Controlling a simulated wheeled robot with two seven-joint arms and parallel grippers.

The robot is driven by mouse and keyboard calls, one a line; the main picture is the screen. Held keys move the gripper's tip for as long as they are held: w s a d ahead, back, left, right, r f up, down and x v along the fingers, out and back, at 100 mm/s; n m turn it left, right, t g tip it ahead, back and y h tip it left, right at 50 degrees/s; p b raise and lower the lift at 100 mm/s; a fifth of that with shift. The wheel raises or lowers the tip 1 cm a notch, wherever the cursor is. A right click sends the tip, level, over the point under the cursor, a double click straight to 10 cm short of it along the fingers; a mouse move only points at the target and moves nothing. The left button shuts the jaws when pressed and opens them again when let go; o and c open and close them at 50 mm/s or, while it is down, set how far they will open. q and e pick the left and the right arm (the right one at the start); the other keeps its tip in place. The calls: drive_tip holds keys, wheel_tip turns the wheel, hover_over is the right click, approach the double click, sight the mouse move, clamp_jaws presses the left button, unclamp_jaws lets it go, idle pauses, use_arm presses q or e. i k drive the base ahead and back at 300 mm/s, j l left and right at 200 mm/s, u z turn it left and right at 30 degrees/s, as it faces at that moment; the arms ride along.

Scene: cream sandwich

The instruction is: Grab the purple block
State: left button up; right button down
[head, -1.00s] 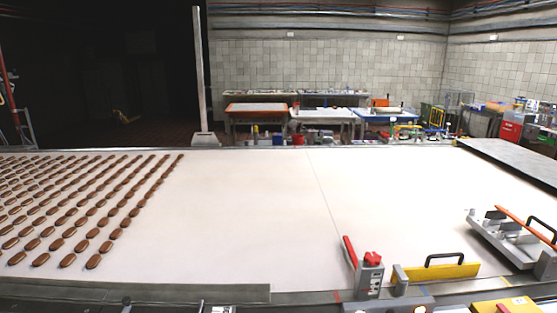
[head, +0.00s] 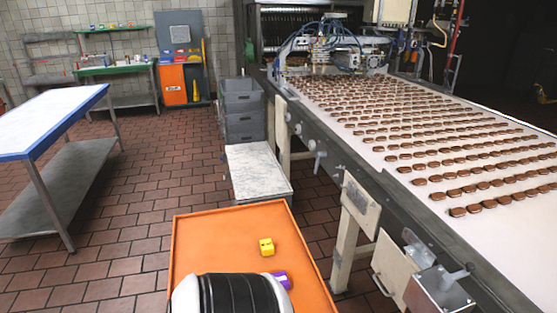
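The purple block (head: 282,280) lies on the orange tabletop (head: 208,234), low in the head view. Its left part is hidden behind a black and white rounded part that is probably my own arm. A yellow block (head: 266,247) with dark marks lies farther back on the same surface, apart from the purple one. Neither gripper's fingers show in the head view.
The conveyor (head: 430,130) with rows of brown biscuits runs along the right. A white-topped box (head: 258,172) and grey crates (head: 243,110) stand behind the orange table. A blue-edged table (head: 45,115) is at left. Tiled floor between is clear.

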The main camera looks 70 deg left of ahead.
sight(281, 277)
drive_tip(key=u, duration=2.4)
drive_tip(key=k+l+u, duration=0.15)
drive_tip(key=k+u, duration=0.35)
